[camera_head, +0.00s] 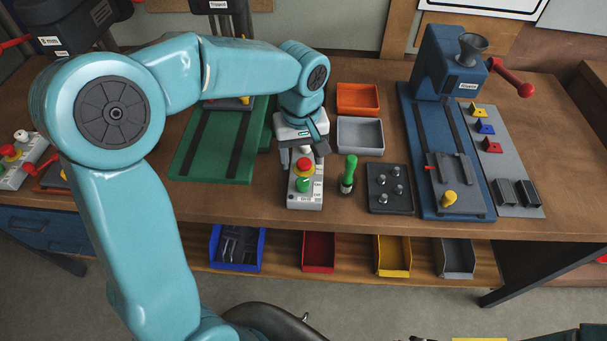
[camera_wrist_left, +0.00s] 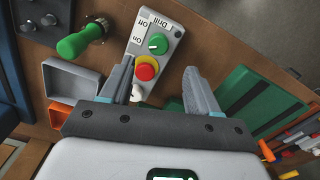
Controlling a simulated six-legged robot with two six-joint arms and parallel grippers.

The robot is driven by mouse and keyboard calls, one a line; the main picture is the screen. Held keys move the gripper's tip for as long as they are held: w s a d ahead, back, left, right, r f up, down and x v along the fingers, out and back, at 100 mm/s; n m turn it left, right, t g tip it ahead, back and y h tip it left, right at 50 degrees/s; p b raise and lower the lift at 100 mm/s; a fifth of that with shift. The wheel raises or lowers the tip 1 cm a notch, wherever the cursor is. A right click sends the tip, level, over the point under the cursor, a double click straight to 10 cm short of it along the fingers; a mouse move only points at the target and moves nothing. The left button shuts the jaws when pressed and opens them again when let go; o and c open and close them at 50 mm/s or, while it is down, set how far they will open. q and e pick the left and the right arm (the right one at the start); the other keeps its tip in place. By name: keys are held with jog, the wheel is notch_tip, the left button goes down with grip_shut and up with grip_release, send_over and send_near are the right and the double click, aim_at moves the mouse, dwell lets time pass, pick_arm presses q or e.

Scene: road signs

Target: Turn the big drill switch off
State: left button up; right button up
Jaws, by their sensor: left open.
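The switch box labelled "Drill" (camera_head: 305,190) is a grey box at the front of the bench. Its green knob (camera_head: 302,184) also shows in the left wrist view (camera_wrist_left: 158,43). The red button on a yellow collar (camera_head: 303,166) is beside it, and in the wrist view (camera_wrist_left: 147,71) a white knob (camera_wrist_left: 137,93) lies beyond the button, near a finger. My left gripper (camera_head: 302,151) is open above the box's far end. In the wrist view its fingers (camera_wrist_left: 157,80) stand apart on either side of the box. Contact cannot be told. My right gripper is not in view.
A green-handled tool (camera_head: 348,174) stands close right of the box. Grey (camera_head: 360,135) and orange (camera_head: 357,98) trays lie behind it. A dark plate with pegs (camera_head: 390,188) and a blue machine (camera_head: 450,68) are further right. Another switch box (camera_head: 18,163) is far left.

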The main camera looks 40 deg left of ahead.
aim_at(302, 182)
pick_arm(q)
notch_tip(302, 182, down, 8)
jog(key=shift+r+p, duration=0.2)
jog(key=shift+p, duration=0.1)
jog(key=shift+w+d+f, duration=0.1)
jog(key=shift+d+f, duration=0.05)
jog(key=shift+f, duration=0.15)
jog(key=c, duration=1)
